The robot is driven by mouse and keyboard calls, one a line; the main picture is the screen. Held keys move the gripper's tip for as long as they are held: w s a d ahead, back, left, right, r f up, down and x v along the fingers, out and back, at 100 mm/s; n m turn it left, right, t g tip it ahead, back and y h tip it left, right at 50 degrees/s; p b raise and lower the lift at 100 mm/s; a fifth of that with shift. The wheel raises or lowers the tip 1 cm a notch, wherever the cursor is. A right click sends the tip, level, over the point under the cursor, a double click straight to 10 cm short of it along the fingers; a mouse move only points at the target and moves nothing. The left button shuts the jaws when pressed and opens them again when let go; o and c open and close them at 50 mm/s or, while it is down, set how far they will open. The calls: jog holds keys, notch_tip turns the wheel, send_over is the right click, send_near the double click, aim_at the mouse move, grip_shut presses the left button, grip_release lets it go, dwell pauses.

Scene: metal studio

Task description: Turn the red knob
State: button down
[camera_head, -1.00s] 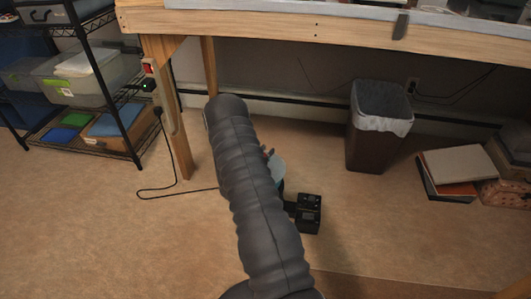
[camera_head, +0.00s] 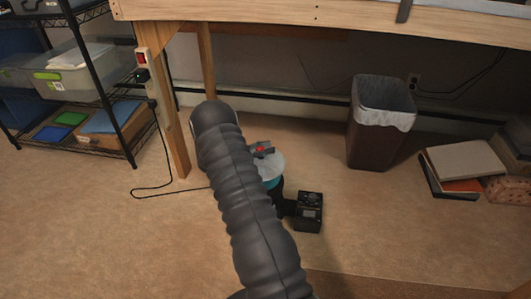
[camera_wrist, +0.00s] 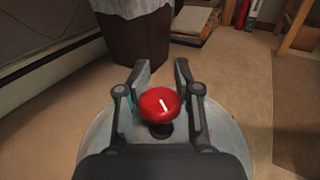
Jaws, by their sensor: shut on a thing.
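The red knob (camera_wrist: 158,106) shows in the wrist view as a round red cap on a short dark stem. It carries a short white line, close to upright and a little tilted. It stands on a pale, round plate (camera_wrist: 232,137). My gripper (camera_wrist: 162,76) is around the knob, one finger at its left and one at its right, and is shut on it. In the head view a small patch of the red knob (camera_head: 262,150) shows over the pale round plate (camera_head: 272,168). My dark, ribbed arm hides much of that area.
A wooden workbench (camera_head: 285,14) runs along the back. A bin (camera_head: 372,145) with a white liner stands under it. A black shelf rack (camera_head: 83,145) with boxes is at left, books (camera_head: 455,165) at right. A cable (camera_head: 150,196) lies on the floor. Open floor lies around.

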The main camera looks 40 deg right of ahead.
jog(key=m+g+y, duration=0.1)
jog(key=m+g+b, duration=0.1)
jog(key=g, duration=0.1)
jog(key=m+g+y+b, duration=0.1)
jog(key=g, duration=0.1)
jog(key=shift+s+a+f+m+y, duration=0.15)
jog(key=shift+s+a+m+y, duration=0.05)
jog(key=shift+s+m+y, duration=0.1)
jog(key=shift+r, duration=0.2)
jog(key=shift+w+a, duration=0.1)
jog(key=shift+w, duration=0.05)
dwell(0.3)
jog(key=shift+m+g+y+b, duration=0.8)
jog(key=shift+m+g+y, duration=0.1)
jog(key=shift+m+g, duration=0.15)
jog(key=shift+s+a+m+g+y, duration=0.1)
jog(key=shift+s+m+g+y, duration=0.3)
jog(key=shift+g+y, duration=0.3)
jog(key=shift+w, duration=0.1)
